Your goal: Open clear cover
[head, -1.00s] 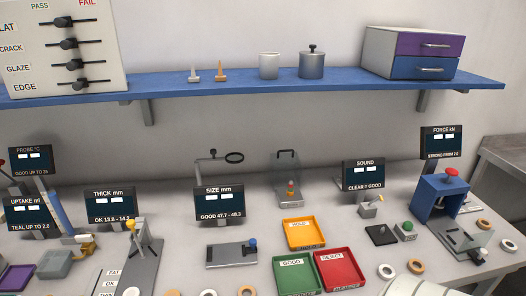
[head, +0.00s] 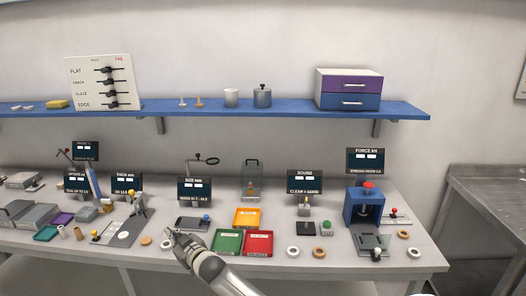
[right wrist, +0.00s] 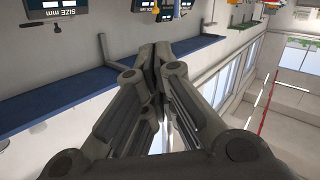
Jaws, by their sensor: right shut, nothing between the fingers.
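The clear cover (head: 251,172) stands at the back middle of the bench in the head view. It is a see-through box with a dark handle on top, and it looks closed over a small yellowish part. My left gripper is not in view.
Orange (head: 247,210), green (head: 227,235) and red (head: 259,236) trays lie in front of the cover. The SIZE display (head: 194,183) stands to its left and the SOUND display (head: 305,174) to its right. A blue shelf (head: 200,112) runs above.

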